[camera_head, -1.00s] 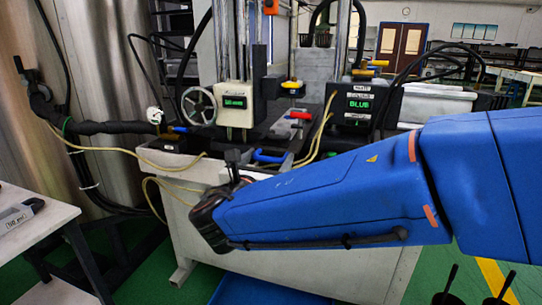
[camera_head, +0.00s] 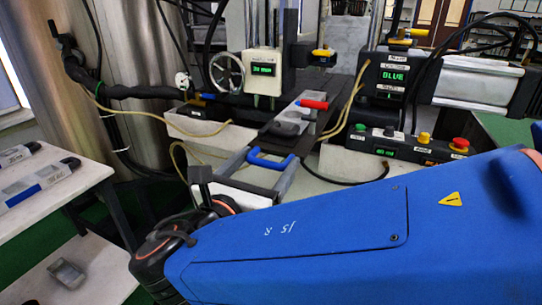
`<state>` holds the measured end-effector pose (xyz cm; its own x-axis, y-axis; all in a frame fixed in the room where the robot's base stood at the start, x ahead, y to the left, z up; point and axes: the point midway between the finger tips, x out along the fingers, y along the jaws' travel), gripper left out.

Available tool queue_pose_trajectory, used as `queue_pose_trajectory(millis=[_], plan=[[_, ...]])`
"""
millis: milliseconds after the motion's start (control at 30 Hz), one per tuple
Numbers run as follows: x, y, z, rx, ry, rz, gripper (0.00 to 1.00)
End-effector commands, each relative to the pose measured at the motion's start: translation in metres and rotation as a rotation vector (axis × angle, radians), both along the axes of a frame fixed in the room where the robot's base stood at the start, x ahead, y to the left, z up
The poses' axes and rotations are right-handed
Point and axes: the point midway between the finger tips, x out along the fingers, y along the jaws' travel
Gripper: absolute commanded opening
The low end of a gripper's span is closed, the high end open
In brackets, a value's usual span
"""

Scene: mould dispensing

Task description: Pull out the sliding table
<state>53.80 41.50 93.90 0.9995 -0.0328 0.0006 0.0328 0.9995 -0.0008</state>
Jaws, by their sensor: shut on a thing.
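The sliding table (camera_head: 290,178) is a light grey frame with side bars, reaching out from the dark machine bed toward me. A blue handle (camera_head: 270,160) sits across it. Behind that lies a grey mould (camera_head: 290,122) with a red handle (camera_head: 313,104). My gripper (camera_head: 208,190) is at the near left end of the frame, left of and below the blue handle. It is shut on the near end of the sliding table; the exact contact is small and partly hidden by my wrist. My blue arm covers the lower right.
A handwheel (camera_head: 222,72) and a hose (camera_head: 150,100) are behind. A white side table (camera_head: 75,200) with several moulds stands at the left.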

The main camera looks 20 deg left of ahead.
Motion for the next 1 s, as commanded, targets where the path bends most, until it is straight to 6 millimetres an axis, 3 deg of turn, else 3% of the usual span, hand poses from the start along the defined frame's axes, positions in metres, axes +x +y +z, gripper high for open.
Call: queue_pose_trajectory(millis=[367,400,433,833,1000], plan=[[-0.002,-0.003,-0.002,-0.003,0.002,-0.008,0.34],[-0.002,-0.003,-0.002,-0.003,0.002,-0.008,0.77],[-0.002,-0.003,-0.002,-0.003,0.002,-0.008,0.81],[-0.004,-0.001,-0.001,-0.001,0.001,-0.003,0.81],[-0.018,0.001,-0.001,0.000,0.002,0.000,0.81]])
